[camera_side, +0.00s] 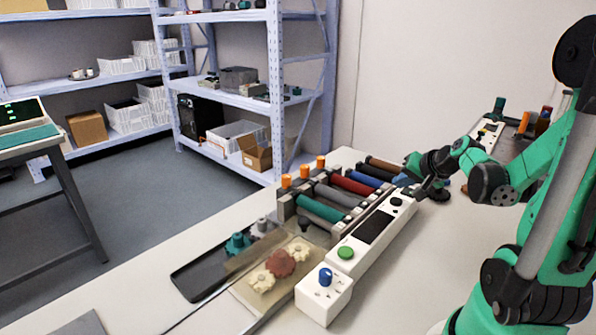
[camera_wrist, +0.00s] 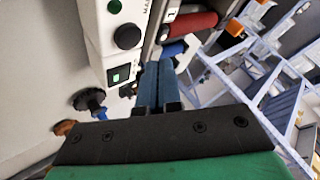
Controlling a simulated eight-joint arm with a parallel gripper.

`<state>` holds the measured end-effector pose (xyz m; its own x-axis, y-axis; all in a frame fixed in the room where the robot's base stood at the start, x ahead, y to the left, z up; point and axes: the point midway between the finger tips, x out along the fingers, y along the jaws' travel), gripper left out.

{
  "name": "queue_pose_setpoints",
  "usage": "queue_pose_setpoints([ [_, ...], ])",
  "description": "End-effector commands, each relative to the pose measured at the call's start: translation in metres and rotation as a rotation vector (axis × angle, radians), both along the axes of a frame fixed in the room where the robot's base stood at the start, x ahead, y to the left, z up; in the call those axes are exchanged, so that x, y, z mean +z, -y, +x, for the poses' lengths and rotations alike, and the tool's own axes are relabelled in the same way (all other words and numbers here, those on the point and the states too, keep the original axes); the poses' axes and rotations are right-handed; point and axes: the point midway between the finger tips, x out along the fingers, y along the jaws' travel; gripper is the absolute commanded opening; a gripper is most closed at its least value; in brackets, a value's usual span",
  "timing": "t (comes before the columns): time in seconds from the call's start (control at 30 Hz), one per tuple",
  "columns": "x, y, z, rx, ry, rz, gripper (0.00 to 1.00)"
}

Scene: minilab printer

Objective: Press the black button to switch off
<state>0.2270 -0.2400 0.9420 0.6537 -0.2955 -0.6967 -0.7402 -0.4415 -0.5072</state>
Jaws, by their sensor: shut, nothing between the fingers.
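The black button (camera_side: 396,201) sits on top of the white control panel (camera_side: 352,268), at its far end past the dark screen. In the wrist view the black button (camera_wrist: 127,36) is a round cap on the white panel, up and left of the fingertips. My gripper (camera_side: 419,193) is just right of the black button in the side view. Its two blue fingers (camera_wrist: 158,66) are together in the wrist view, with nothing between them. I see a gap in the picture between fingertips and button; contact is not visible.
A green button (camera_side: 345,252) and a blue knob (camera_side: 325,276) are at the panel's near end. Coloured rollers (camera_side: 320,208) lie left of the panel. A clear cover with gears (camera_side: 280,263) is in front. A small green display (camera_wrist: 116,74) is beside the fingers.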

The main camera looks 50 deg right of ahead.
Motion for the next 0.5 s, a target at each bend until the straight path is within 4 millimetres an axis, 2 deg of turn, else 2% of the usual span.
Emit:
queue_pose_setpoints([
  [0.3, 0.03, -0.001, 0.0, 0.0, 0.0, 0.0, 0.0],
  [0.5, 0.035, -0.001, 0.0, 0.0, 0.0, 0.0, 0.0],
])
